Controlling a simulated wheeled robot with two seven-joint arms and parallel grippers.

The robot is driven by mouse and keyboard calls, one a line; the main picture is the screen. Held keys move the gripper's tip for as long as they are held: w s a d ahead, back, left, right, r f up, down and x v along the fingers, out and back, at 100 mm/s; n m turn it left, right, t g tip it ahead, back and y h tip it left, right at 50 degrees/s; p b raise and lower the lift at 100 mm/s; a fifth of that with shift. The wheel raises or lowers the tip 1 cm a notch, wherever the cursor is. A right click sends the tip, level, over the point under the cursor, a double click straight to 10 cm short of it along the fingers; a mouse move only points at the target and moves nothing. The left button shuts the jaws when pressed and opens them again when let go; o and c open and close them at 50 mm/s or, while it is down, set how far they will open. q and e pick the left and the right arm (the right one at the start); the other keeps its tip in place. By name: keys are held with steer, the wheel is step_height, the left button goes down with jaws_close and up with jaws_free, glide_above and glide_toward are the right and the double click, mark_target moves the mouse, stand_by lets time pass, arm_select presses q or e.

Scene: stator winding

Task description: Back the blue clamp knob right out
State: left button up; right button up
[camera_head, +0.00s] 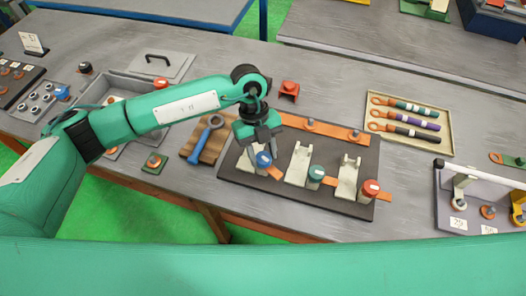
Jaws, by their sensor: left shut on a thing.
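The blue clamp knob (264,160) is at the left front of a dark base board (225,173), beside a pale clamp block (246,162) and an orange strip. My left gripper (262,149) comes down from above and is shut on the blue knob. Its fingers hide the upper part of the knob. A green knob (316,173) and a red knob (369,188) stand further right on the same board, each beside a pale clamp block. My right gripper is not in view.
A tray (449,150) with several long-handled tools lies right of the board. A small red part (289,89) stands behind the board. A grey fixture with a rail (490,182) is at far right.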

arm_select(q)
steer(key=shift+s+a+f+n+t+h, duration=0.15)
steer(key=shift+n+t+h, duration=0.15)
steer(key=shift+n, duration=0.8)
steer(key=shift+f+n+t+h, duration=0.2)
steer(key=shift+n+h, duration=0.2)
steer(key=shift+n, duration=0.7)
steer(key=o, duration=1)
steer(key=shift+r, duration=0.15)
steer(key=shift+b+v, duration=1.45)
steer(key=shift+v, duration=5.5)
